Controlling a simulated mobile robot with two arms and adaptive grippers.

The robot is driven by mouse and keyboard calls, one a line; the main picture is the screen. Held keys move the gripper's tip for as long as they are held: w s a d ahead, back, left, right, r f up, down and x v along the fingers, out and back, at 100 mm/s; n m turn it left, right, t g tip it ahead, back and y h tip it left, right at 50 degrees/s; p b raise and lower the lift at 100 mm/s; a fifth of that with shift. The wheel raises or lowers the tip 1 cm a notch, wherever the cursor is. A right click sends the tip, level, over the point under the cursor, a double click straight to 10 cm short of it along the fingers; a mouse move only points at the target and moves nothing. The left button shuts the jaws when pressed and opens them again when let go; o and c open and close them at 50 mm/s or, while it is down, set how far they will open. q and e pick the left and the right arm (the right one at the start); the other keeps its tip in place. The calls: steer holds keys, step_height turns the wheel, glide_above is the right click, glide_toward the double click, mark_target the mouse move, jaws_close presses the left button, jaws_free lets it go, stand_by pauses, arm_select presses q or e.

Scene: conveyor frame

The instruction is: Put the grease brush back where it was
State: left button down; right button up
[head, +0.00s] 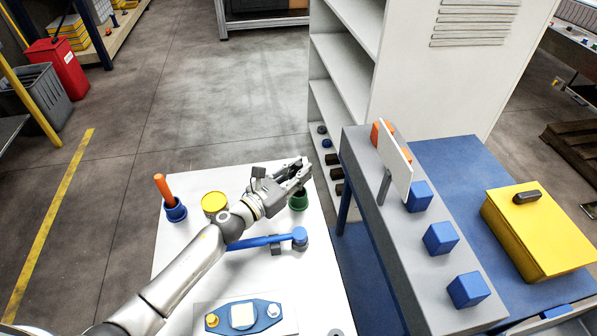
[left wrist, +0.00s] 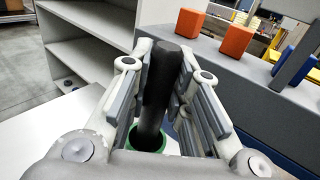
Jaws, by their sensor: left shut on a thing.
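The grease brush (left wrist: 158,85) shows in the left wrist view as a thick black handle standing between the fingers of my left gripper (head: 298,174). My left gripper is shut on this handle. The handle's lower end reaches down to a green cup (left wrist: 157,141), and it looks as if it is inside or just over the cup's mouth. The green cup also shows in the head view (head: 299,202), near the white table's right edge, below my left gripper. How deep the brush sits is hidden. My right gripper is not in view.
On the white table (head: 180,250) are a blue cup (head: 176,211) with an orange handle, a yellow-topped can (head: 214,203), a blue tool (head: 270,240) and a blue fixture (head: 243,316). A grey conveyor (head: 400,245) bearing blue blocks (head: 440,238) stands close on the right.

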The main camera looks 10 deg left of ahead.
arm_select(q)
steer(key=c, duration=1.3)
jaws_free()
steer(key=shift+f, duration=0.15)
steer(key=shift+c, duration=0.2)
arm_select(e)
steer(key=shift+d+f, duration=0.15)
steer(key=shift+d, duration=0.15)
arm_select(q)
steer(key=shift+r+p, duration=0.3)
steer(key=b+v, duration=0.3)
steer(key=v, duration=0.9)
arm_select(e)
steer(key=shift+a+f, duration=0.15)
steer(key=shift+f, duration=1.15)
arm_select(q)
steer(key=shift+f, duration=0.2)
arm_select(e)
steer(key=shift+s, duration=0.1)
